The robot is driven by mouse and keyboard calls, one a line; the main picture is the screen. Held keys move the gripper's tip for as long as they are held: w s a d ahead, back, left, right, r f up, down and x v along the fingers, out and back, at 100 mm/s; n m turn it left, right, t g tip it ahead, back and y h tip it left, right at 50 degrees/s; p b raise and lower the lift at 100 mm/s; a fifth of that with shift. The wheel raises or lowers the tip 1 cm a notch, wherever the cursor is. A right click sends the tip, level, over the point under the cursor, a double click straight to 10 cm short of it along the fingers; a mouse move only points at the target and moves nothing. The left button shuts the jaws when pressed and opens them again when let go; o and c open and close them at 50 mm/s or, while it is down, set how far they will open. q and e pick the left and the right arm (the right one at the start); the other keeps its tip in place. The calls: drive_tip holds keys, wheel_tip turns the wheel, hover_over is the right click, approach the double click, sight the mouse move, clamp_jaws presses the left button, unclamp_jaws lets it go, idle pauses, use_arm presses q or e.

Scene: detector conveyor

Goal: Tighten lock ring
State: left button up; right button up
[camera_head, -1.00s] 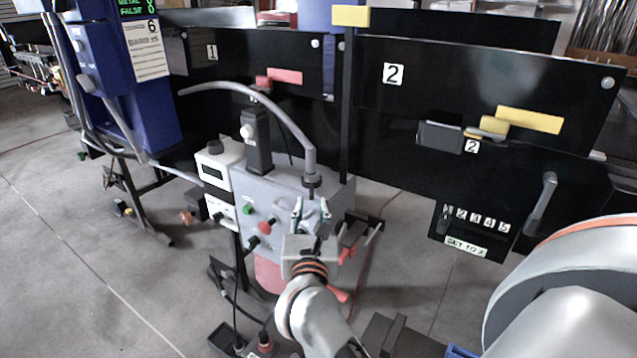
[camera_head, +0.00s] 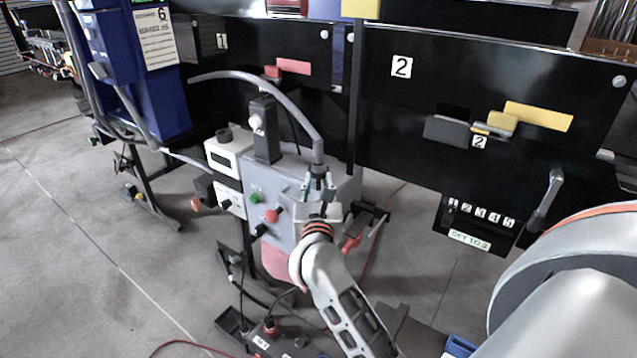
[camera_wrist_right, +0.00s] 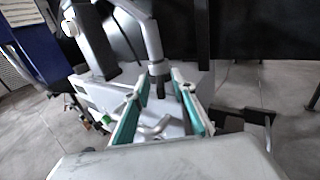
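The dark lock ring (camera_wrist_right: 160,88) sits at the lower end of a grey hose (camera_head: 272,86), above a grey box (camera_head: 285,190). In the head view the ring is small and partly hidden behind my fingers. My right gripper (camera_head: 319,186) is raised just below and around the hose end. In the right wrist view its two teal-lined fingers (camera_wrist_right: 160,108) are spread apart, with the ring seen between and beyond their tips. I cannot tell whether they touch it. A bent metal piece (camera_wrist_right: 155,128) shows between the fingers. My left gripper is not in view.
The box carries a green button (camera_head: 256,198), a red knob (camera_head: 271,215) and a black upright unit (camera_head: 265,130). A dark bracket (camera_head: 372,222) sticks out at its right. Black panels stand behind, one with a lever (camera_head: 545,200). Open floor lies at the left.

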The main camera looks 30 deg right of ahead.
clamp_jaws()
drive_tip(key=shift+s+d+r+n+t+y+p, duration=0.15)
drive_tip(key=shift+d+n+t+y+p, duration=0.15)
drive_tip(key=shift+n+y+p, duration=0.3)
drive_tip(key=shift+s+d+n+t+y+p, duration=0.1)
drive_tip(key=shift+d+n+t+y+p, duration=0.15)
drive_tip(key=shift+y, duration=0.25)
drive_tip(key=shift+s+d+n+t+y+p, duration=0.1)
drive_tip(key=shift+n+t+y+p, duration=0.2)
drive_tip(key=shift+y, duration=0.2)
unclamp_jaws()
